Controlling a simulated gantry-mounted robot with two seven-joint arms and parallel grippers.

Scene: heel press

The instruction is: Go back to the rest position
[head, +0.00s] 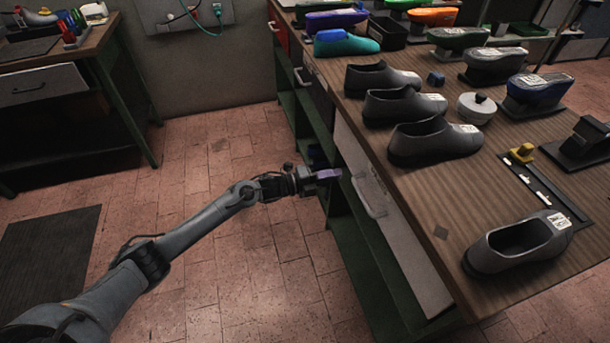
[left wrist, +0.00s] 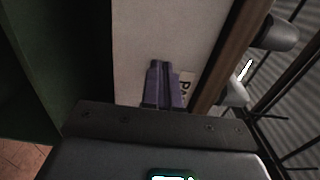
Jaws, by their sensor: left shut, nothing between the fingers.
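My left gripper (head: 332,175) reaches in from the left, below the level of the worktop and beside the bench's drawer fronts. Its purple fingers are closed together and empty. In the left wrist view the closed fingers (left wrist: 165,84) point at a pale panel (left wrist: 150,30) with some dark lettering at its right. I cannot tell whether the fingertips touch the panel. My right gripper does not show in either view.
The wooden workbench (head: 455,207) holds several dark shoes, coloured lasts and a round white pot (head: 477,108). A grey drawer (head: 385,215) with a handle (head: 368,196) is close to my left gripper. The tiled floor (head: 200,200) left of the bench is open.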

